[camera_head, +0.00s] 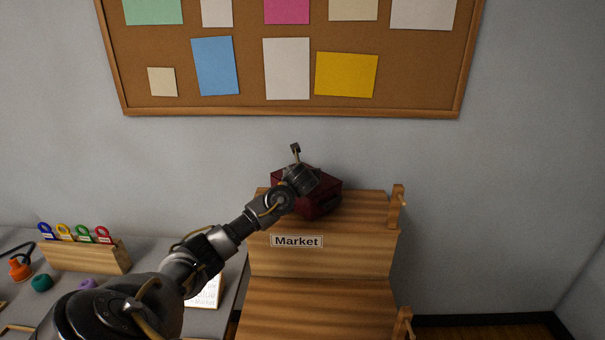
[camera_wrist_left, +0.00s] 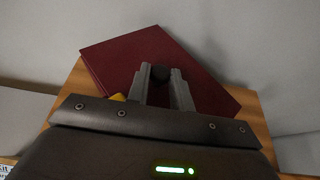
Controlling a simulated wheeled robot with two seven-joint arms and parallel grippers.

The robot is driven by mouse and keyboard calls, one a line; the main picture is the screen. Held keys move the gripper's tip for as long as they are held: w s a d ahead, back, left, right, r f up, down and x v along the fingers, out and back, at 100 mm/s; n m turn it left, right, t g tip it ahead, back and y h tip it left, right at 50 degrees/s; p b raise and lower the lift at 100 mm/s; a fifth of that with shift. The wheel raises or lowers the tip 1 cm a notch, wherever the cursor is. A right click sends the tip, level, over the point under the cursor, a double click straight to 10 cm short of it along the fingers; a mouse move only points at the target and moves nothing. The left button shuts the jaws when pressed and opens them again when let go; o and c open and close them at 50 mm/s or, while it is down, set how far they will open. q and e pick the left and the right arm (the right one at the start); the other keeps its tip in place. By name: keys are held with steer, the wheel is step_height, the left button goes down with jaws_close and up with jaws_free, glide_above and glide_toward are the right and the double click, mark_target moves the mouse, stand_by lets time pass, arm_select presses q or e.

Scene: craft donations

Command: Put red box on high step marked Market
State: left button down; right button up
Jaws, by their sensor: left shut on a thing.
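The dark red box (camera_head: 322,200) is at the top step of the wooden stepped stand (camera_head: 370,207), above the label "Market" (camera_head: 297,241). My left gripper (camera_head: 301,178) is over the box and shut on it. In the left wrist view, the red box (camera_wrist_left: 135,62) lies under the gripper fingers (camera_wrist_left: 162,88), turned at an angle to the wooden step (camera_wrist_left: 258,118). The box appears to be on or just above the step; the contact is hard to tell. The gripper hides part of the box. My right gripper is not in view.
A lower step (camera_head: 315,300) of the stand is empty where visible. A grey table (camera_head: 135,285) at left holds a wooden block with coloured tags (camera_head: 85,257) and small craft items. A pinned corkboard (camera_head: 290,110) hangs on the wall behind. A wooden peg (camera_head: 397,195) edges the top step at right.

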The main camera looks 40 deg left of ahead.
arm_select(q)
steer(key=shift+f, duration=0.3)
steer(key=c, duration=1.2)
jaws_free()
steer(key=shift+f, duration=0.15)
steer(key=shift+c, duration=0.2)
steer(key=shift+d, duration=0.1)
steer(key=b+v, duration=0.2)
steer(key=v, duration=1)
